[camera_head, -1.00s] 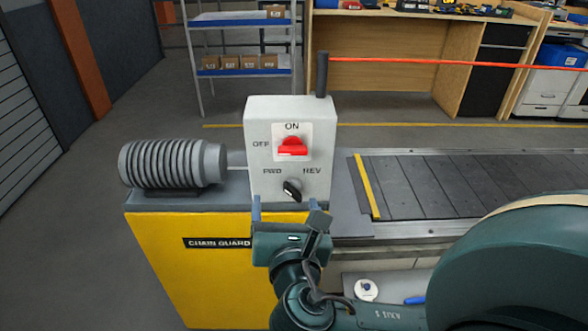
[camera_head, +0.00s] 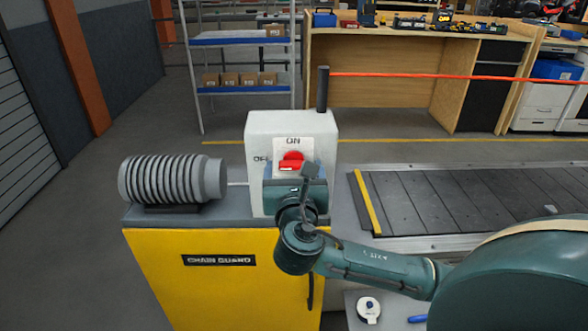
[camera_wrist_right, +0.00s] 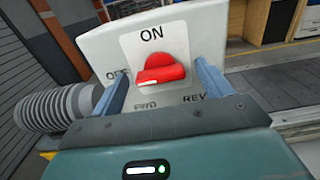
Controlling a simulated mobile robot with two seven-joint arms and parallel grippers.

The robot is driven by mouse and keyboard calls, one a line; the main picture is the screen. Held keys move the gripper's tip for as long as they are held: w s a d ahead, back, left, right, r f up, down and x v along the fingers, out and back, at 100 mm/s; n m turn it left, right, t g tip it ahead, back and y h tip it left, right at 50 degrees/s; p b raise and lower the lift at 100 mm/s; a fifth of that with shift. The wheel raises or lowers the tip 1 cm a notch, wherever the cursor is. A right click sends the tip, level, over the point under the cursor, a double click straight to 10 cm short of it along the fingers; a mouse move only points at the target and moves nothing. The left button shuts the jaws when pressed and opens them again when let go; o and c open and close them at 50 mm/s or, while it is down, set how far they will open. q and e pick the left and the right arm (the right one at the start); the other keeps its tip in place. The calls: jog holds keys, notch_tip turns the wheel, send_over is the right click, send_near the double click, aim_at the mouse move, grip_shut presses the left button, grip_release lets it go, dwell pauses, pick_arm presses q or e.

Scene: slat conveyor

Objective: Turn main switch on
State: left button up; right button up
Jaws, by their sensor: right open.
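The red main switch (camera_head: 291,158) is on the front of a light grey control box (camera_head: 258,124), below the word ON and right of OFF. In the right wrist view the red switch (camera_wrist_right: 160,68) has its raised grip lying roughly crosswise. My right gripper (camera_head: 293,174) is in front of the box, just below the switch. Its two blue fingers (camera_wrist_right: 163,78) are spread apart, one on each side of the switch; I cannot tell whether they touch it. The black FWD/REV knob is hidden behind my gripper. My left gripper is not in view.
The box stands on a yellow chain guard (camera_head: 215,285), beside a ribbed grey motor (camera_head: 172,180). The slat conveyor (camera_head: 450,190) runs off to the right. A dark post (camera_head: 323,90) with a red cord stands behind the box. A white tape roll (camera_head: 368,309) lies at the lower right.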

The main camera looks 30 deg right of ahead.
jog(key=shift+w+d, duration=0.15)
jog(key=shift+w, duration=0.05)
jog(key=c, duration=1)
